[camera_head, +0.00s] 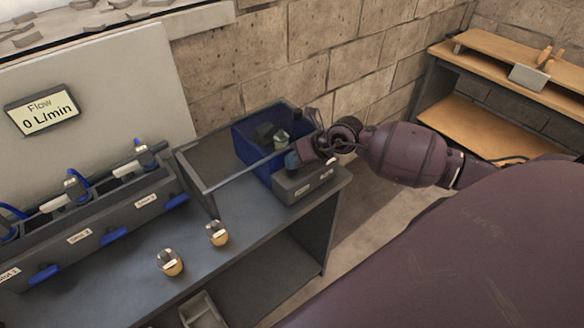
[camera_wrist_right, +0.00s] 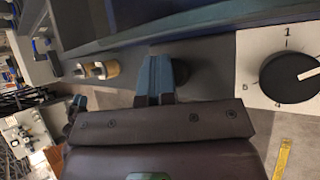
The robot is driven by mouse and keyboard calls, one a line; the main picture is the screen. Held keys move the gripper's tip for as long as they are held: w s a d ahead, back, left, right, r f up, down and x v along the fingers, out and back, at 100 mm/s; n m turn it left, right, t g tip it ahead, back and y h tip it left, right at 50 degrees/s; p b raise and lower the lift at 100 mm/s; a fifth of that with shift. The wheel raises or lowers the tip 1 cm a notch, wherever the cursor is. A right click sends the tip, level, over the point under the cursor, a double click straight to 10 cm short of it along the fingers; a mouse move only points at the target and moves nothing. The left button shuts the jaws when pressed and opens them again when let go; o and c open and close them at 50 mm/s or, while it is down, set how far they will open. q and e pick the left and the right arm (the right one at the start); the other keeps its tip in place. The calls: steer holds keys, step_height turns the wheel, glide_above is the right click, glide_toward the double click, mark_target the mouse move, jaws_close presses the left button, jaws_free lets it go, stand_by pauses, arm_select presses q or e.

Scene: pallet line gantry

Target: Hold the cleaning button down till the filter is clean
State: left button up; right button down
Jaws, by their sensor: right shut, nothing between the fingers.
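My right gripper (camera_head: 292,160) is at the grey control box (camera_head: 305,184) on the bench's right end, its fingers shut and empty. In the right wrist view, the blue fingertips (camera_wrist_right: 154,76) point at the box's face. A dark round button-like part (camera_wrist_right: 180,72) shows just right of them, partly hidden; I cannot tell whether they touch or press it. I cannot read the box's labels. A blue bin (camera_head: 244,150) behind the box holds dark items and a pale one; I cannot tell whether one is the filter or whether it is clean. My left gripper is not in view.
A white dial with a black knob (camera_wrist_right: 297,77) is right of the fingers. The display (camera_head: 42,109) reads "Flow 0 L/min". Slots with blue levers line the bench's left. Two brass-coloured fittings (camera_head: 169,262) (camera_head: 217,233) stand in front. A wooden shelf (camera_head: 480,130) is at right.

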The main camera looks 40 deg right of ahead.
steer(key=shift+f, duration=0.1)
stand_by(0.4)
stand_by(0.8)
stand_by(0.4)
steer(key=shift+r+p, duration=0.95)
steer(key=shift+r, duration=0.1)
